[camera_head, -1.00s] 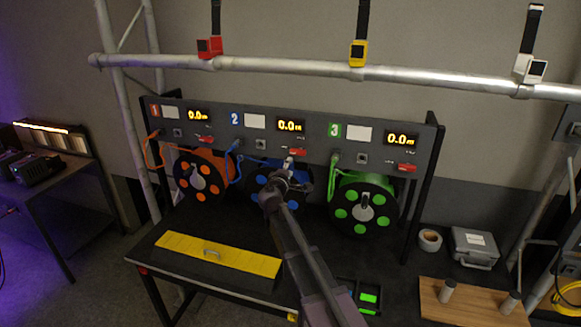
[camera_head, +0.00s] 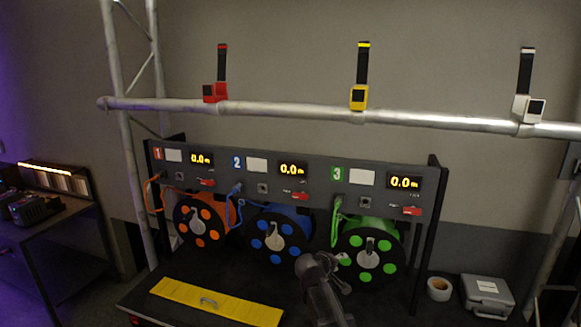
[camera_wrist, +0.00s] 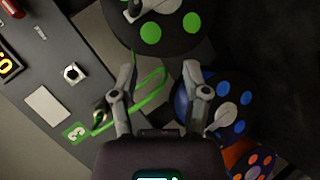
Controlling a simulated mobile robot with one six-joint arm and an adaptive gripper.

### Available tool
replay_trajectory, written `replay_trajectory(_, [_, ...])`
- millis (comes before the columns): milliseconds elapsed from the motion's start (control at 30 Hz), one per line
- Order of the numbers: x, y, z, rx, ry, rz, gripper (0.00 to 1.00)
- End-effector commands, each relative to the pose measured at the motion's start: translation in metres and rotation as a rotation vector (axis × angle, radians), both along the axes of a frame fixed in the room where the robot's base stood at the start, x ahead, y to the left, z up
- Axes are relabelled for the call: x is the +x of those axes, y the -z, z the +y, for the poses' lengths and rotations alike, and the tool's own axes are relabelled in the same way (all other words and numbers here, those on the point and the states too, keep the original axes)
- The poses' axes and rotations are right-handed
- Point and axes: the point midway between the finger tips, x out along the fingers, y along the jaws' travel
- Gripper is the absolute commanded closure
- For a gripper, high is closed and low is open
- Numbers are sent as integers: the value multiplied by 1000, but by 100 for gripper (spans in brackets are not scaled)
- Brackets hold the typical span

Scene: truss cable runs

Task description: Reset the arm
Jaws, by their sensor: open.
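My arm comes up from the bottom of the head view, and my gripper (camera_head: 338,274) is in front of the bench, just left of the green reel (camera_head: 370,254). In the wrist view my gripper (camera_wrist: 160,84) has its two fingers spread apart with nothing between them. A green cable (camera_wrist: 150,92) shows beyond the fingers, running from the panel by the number 3. The blue reel (camera_wrist: 222,108) is right of the fingers and the green reel (camera_wrist: 160,22) is above them. In the head view the fingertips are small and partly hidden by my wrist.
A dark panel (camera_head: 270,172) with three displays reading 0.0 stands behind the reels, the orange reel (camera_head: 202,220) at left. A yellow plate (camera_head: 215,302) lies on the bench. A truss bar (camera_head: 290,112) with red, yellow and white clamps crosses above. Tape roll (camera_head: 438,289) and grey case (camera_head: 487,296) sit right.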

Motion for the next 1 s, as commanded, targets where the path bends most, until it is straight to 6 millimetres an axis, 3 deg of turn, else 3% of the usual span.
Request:
replay_trajectory(33, [-20,18,-12,57,45,33,40])
replay_trajectory(100, [-42,37,-23,138,105,81,40])
replay_trajectory(300, [-106,87,-41,371,257,233,40])
replay_trajectory(600, [-201,141,-33,707,418,478,40])
replay_trajectory(800, [-238,153,-21,851,461,591,40])
replay_trajectory(1000, [-248,154,-17,895,471,626,40])
